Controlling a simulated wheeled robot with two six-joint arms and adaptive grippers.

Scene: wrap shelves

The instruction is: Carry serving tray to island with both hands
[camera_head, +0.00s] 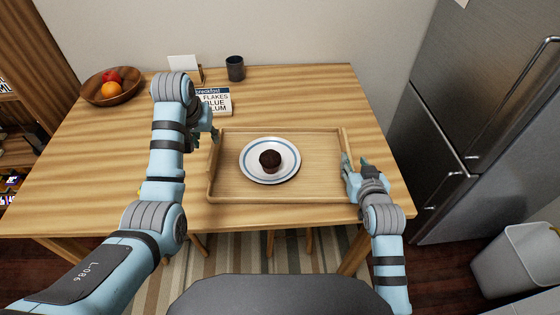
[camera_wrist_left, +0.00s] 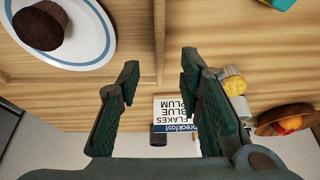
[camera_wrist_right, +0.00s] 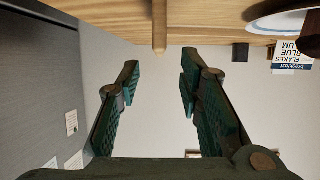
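The wooden serving tray (camera_head: 310,196) lies flat on the table, with raised rims. On it is a white plate with a blue ring (camera_head: 254,174), holding a dark muffin (camera_head: 270,159). My left gripper (camera_head: 206,137) is at the tray's left side; in the left wrist view its fingers (camera_wrist_left: 158,76) are apart, with the tray's side rim (camera_wrist_left: 159,40) ahead between them. My right gripper (camera_head: 355,162) is at the tray's right side; in the right wrist view its fingers (camera_wrist_right: 158,72) are apart, with the rim end (camera_wrist_right: 160,30) beyond the tips. Neither grips the tray.
A steel fridge (camera_head: 440,120) and a bin (camera_head: 512,260) are at the right. A small yellow item (camera_wrist_left: 232,78) shows in the left wrist view.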

